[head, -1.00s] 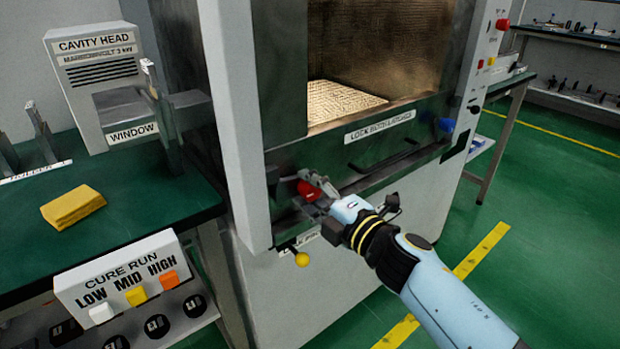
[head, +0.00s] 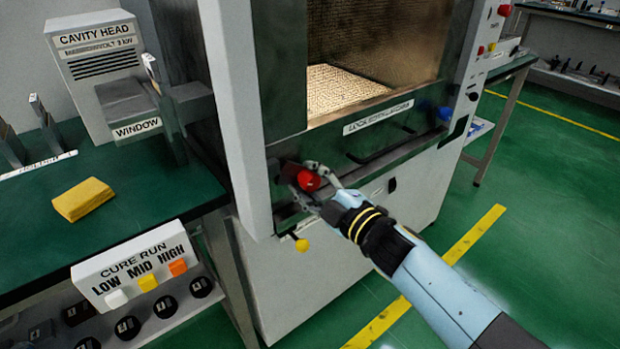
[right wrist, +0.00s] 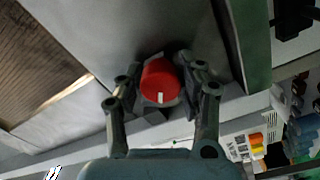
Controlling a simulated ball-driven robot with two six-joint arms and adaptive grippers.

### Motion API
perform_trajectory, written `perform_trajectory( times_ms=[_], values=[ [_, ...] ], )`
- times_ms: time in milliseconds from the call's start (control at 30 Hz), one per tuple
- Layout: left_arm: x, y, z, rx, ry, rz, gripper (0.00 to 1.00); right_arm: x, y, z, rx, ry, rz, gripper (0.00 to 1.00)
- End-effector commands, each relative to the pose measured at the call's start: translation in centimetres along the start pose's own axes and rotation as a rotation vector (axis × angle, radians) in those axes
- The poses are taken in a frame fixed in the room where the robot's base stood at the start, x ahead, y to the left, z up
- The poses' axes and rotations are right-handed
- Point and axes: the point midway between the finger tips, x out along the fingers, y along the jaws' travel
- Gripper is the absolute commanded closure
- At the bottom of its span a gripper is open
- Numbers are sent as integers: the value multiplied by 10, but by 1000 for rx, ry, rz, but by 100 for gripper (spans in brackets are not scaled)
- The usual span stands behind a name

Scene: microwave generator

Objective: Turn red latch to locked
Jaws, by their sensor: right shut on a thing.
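The red latch (head: 308,181) is a round red knob at the lower left of the cabinet front, below the open cavity. My right gripper (head: 311,186) is at the latch, with a finger on either side of it. In the right wrist view the red latch (right wrist: 160,81) sits between the fingertips of my right gripper (right wrist: 158,78), which is shut on it. A white mark shows on the knob's rim, toward the bottom of that picture. My left gripper is not in view.
A blue knob (head: 445,113) is at the right end of the cabinet front. A label strip (head: 378,117) lies above a dark handle. A yellow ball knob (head: 301,245) hangs below the red latch. A green bench (head: 150,215) with a yellow sponge (head: 82,199) stands at left.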

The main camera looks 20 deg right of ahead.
Motion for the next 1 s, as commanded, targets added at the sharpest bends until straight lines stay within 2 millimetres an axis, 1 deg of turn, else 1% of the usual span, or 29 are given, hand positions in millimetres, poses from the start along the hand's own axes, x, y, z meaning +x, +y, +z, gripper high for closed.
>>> perform_trajectory(
  times_ms=[33, 267, 300, 467, 767, 867, 967, 1000],
  values=[
    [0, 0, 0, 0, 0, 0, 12, -2, -5, 1, 4, -4, -7, 95],
    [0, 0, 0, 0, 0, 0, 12, -2, -5, 1, 4, -4, -8, 95],
    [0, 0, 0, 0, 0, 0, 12, -2, -5, 1, 4, -4, -8, 61],
    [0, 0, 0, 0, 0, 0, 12, -2, -4, 1, 3, -3, -6, 41],
    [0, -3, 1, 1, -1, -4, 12, -3, -2, 0, 1, -1, -2, 41],
    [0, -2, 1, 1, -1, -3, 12, -13, -2, 1, 0, -2, -3, 41],
    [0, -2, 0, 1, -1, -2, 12, -32, -3, 1, -1, -3, -5, 41],
    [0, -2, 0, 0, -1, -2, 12, -41, -3, 1, -1, -3, -5, 41]
  ],
)
